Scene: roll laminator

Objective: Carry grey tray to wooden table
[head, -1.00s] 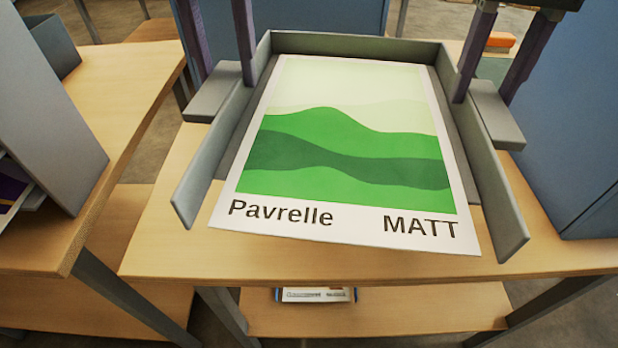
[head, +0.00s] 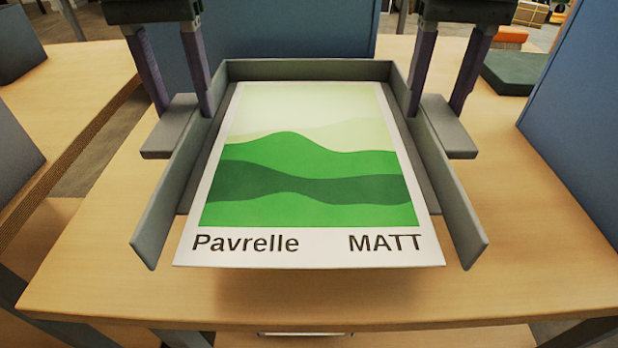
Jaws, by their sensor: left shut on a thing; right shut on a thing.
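The grey tray (head: 308,70) is in the middle of the head view, open towards me, with a side handle on each side. A sheet (head: 310,165) with green hills and the words "Pavrelle MATT" lies in it and sticks out past the open front edge. My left gripper (head: 180,100) is shut on the tray's left side at the handle. My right gripper (head: 437,100) is shut on the tray's right side at the handle. The tray is over the wooden table (head: 530,270); I cannot tell for sure whether it touches the top.
A tall blue panel (head: 590,110) stands on the right of the table. A dark green block (head: 515,72) and an orange thing (head: 511,35) lie at the back right. Another wooden table (head: 85,85) is on the left, across a gap. The table's front right is clear.

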